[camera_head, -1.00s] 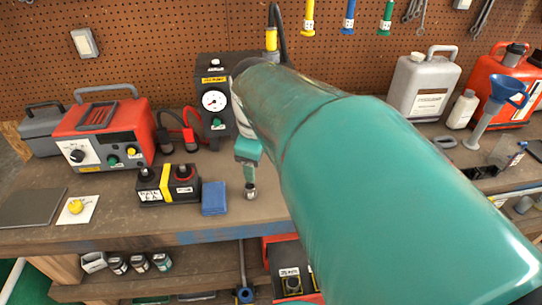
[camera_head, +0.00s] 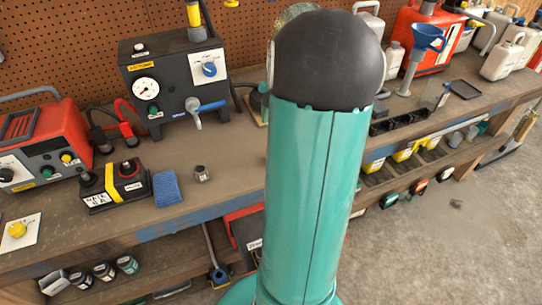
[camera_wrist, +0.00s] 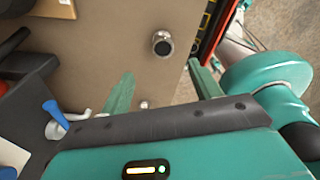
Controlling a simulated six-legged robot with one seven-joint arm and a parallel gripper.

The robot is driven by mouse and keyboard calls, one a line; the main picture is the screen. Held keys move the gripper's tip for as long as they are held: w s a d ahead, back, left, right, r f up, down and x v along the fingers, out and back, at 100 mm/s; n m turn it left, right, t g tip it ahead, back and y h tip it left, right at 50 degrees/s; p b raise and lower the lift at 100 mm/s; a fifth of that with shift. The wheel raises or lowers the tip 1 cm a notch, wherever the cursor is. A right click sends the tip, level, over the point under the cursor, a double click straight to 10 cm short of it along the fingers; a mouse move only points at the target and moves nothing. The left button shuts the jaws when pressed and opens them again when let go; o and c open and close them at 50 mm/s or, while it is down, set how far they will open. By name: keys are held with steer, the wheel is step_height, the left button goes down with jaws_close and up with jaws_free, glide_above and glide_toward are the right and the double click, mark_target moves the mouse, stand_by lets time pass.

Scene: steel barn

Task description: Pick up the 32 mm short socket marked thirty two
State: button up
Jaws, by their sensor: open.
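A small metal socket (camera_head: 202,174) stands alone on the wooden bench, to the right of a blue pad. In the wrist view a round metal socket (camera_wrist: 162,43) with a dark centre stands on the bench near its edge. I cannot read any marking on it. My gripper (camera_wrist: 161,88) is open and empty, its two teal fingers apart; the socket shows beyond and between them, clear of both. The gripper is hidden in the head view, where my arm blocks part of the bench.
A gauge box (camera_head: 175,85) with a blue-handled tap stands behind the socket. The blue pad (camera_head: 166,188) and a black-and-yellow battery (camera_head: 115,186) are to its left. Several small jars (camera_head: 104,271) sit on the lower shelf. The bench around the socket is clear.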

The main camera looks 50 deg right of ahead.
steer(key=f, duration=0.4)
steer(key=shift+w+a+f, duration=0.1)
steer(key=shift+a+f, duration=0.15)
steer(key=shift+a, duration=0.1)
steer(key=f, duration=0.5)
steer(key=shift+s+a+f, duration=0.2)
steer(key=shift+a+f, duration=0.1)
steer(key=shift+a, duration=0.1)
steer(key=c, duration=1.2)
steer(key=shift+r, duration=0.15)
